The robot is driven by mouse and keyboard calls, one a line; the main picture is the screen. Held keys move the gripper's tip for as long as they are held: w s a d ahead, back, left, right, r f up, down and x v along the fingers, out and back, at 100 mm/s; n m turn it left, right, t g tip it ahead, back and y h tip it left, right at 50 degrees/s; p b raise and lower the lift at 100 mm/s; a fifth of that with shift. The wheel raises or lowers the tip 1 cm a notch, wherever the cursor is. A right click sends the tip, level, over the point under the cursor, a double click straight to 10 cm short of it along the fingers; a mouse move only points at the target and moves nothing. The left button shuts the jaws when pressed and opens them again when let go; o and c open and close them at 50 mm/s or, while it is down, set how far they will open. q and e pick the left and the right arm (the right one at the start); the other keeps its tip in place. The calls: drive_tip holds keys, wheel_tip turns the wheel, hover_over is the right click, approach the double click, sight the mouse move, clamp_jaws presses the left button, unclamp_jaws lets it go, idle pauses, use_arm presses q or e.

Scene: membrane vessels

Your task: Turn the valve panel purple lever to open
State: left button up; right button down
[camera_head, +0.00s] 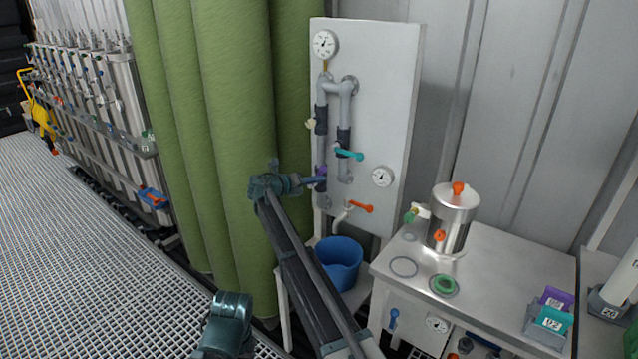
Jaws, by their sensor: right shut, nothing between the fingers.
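The white valve panel (385,75) stands upright behind the bucket, with grey pipes and several valves on it. The purple lever (321,171) is on the lower part of the left pipe and is small in the picture. My right gripper (314,181) is shut and empty, with its fingertips at the purple lever. The fingers reach in from the left and cover part of the lever, so I cannot tell its exact angle or whether they touch it. My left gripper is not in view.
A teal lever (348,154) and an orange lever (359,207) are close by on the panel. A blue bucket (339,262) stands below. Green columns (235,120) rise at the left. A metal table (500,262) with a steel vessel (453,215) is at the right.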

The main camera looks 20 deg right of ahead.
drive_tip(key=shift+w+a+r+p, duration=0.3)
drive_tip(key=shift+w+a+r, duration=0.1)
drive_tip(key=shift+w+a, duration=0.15)
drive_tip(key=shift+w+a+r+p, duration=0.3)
drive_tip(key=shift+w+a+r, duration=0.1)
drive_tip(key=shift+w, duration=0.25)
drive_tip(key=shift+w+a, duration=0.1)
drive_tip(key=shift+w, duration=0.1)
drive_tip(key=shift+s, duration=0.1)
